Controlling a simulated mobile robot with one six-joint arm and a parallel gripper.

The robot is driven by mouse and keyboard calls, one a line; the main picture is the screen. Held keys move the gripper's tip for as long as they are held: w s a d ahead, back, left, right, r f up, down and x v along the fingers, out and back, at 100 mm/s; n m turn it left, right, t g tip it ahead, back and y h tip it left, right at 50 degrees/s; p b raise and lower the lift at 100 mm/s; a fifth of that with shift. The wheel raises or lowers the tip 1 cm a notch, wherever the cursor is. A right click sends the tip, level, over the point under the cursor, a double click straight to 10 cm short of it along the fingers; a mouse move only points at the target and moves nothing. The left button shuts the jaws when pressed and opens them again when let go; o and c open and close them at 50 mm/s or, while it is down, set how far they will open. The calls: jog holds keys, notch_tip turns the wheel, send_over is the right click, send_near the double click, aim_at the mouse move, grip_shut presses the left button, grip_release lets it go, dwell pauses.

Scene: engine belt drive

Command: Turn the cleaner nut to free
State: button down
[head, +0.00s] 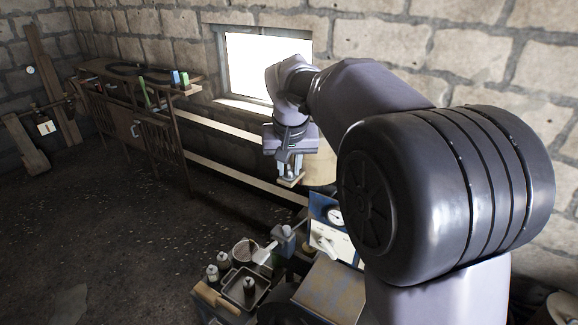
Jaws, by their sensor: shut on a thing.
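My gripper (290,173) points down in the middle of the head view, at the end of my grey arm. Its fingers are close together, shut on a small flat tan piece (290,182) at their tips. I cannot tell whether this piece is part of the cleaner nut; no nut can be made out clearly. A beige rounded body (321,172) shows just right of the fingers, partly hidden by my arm. Whether the tan piece touches it is unclear.
A blue panel with a round gauge (334,216) stands below the gripper. A tray (245,288) with bottles and a pot (243,251) sit in front. A wooden rack (130,120) stands at the left wall. The dark floor at left is mostly clear.

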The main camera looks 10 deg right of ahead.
jog(key=shift+n+p, duration=0.3)
jog(key=n+y+p, duration=0.1)
jog(key=n, duration=0.1)
jog(key=n+p, duration=0.1)
jog(key=p, duration=0.1)
jog(key=shift+d+r+n+y, duration=0.2)
jog(key=shift+n+y, duration=0.2)
jog(key=n+p, duration=0.1)
jog(key=n, duration=0.1)
jog(key=n+y+p, duration=0.1)
jog(key=n, duration=0.1)
jog(key=shift+d+g+y+p, duration=0.1)
jog(key=shift+g+y+p, duration=0.2)
jog(key=shift+g+p, duration=0.1)
jog(key=shift+w+f+n+g+y+p, duration=0.15)
jog(key=shift+n+g+y+p, duration=0.15)
jog(key=shift+n+p, duration=0.7)
jog(key=shift+f+n, duration=0.1)
jog(key=shift+n, duration=0.3)
jog(key=c, duration=1.3)
grip_release()
